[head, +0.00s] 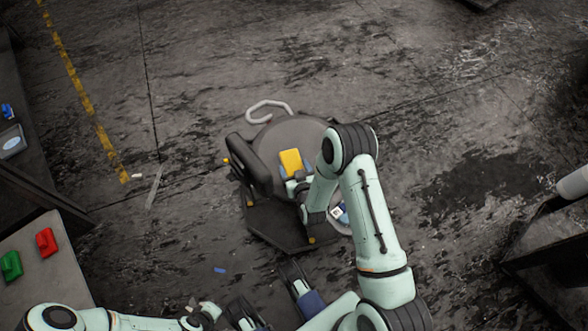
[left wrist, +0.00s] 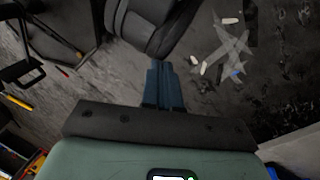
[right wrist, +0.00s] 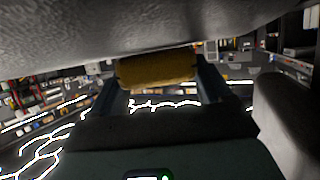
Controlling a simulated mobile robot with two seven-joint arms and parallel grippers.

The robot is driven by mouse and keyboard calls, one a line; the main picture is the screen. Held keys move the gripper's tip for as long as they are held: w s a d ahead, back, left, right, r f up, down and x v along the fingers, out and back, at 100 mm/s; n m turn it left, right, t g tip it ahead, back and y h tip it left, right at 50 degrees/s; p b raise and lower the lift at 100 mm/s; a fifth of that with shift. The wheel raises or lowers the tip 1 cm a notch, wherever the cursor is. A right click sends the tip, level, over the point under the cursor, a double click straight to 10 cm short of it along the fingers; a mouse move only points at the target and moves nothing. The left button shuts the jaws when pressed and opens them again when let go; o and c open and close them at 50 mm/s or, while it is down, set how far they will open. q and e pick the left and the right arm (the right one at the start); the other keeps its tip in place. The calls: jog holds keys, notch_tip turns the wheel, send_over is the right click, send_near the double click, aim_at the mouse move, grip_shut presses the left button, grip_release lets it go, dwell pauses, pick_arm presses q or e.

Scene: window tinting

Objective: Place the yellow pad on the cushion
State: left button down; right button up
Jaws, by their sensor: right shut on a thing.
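The yellow pad (head: 291,160) is over the round grey cushion (head: 300,130) of a seat with a dark backrest (head: 249,163). My right gripper (head: 292,172) is shut on the pad. In the right wrist view the pad (right wrist: 157,71) sits between both fingers, close against the grey cushion surface (right wrist: 110,32). I cannot tell whether it touches the cushion. My arm hides part of the cushion's right side. My left gripper (left wrist: 163,68) is shut and empty in the left wrist view, its blue fingers together, near the dark backrest (left wrist: 153,25).
A table at the left holds a green block (head: 11,265) and a red block (head: 46,242). A dark bench (head: 30,165) stands behind it. A white curved handle (head: 268,106) is behind the seat. Another bench (head: 555,245) is at the right. Open floor lies beyond the seat.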

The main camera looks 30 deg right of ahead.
jog(key=shift+r, duration=0.1)
jog(key=o, duration=1)
jog(key=shift+f, duration=0.2)
pick_arm(q)
jog(key=shift+w+f, duration=0.1)
jog(key=shift+w, duration=0.05)
pick_arm(e)
jog(key=shift+r, duration=0.15)
jog(key=shift+s+a+r, duration=0.1)
jog(key=shift+s+r, duration=0.05)
jog(key=shift+s, duration=0.05)
pick_arm(q)
jog(key=shift+s+d+r+g+p, duration=0.2)
jog(key=shift+s+d+r+p, duration=0.15)
jog(key=shift+s+r, duration=0.25)
jog(key=shift+s+d+r+g+p, duration=0.2)
jog(key=shift+s+r+p, duration=0.15)
jog(key=shift+s, duration=0.3)
pick_arm(e)
jog(key=v, duration=0.7)
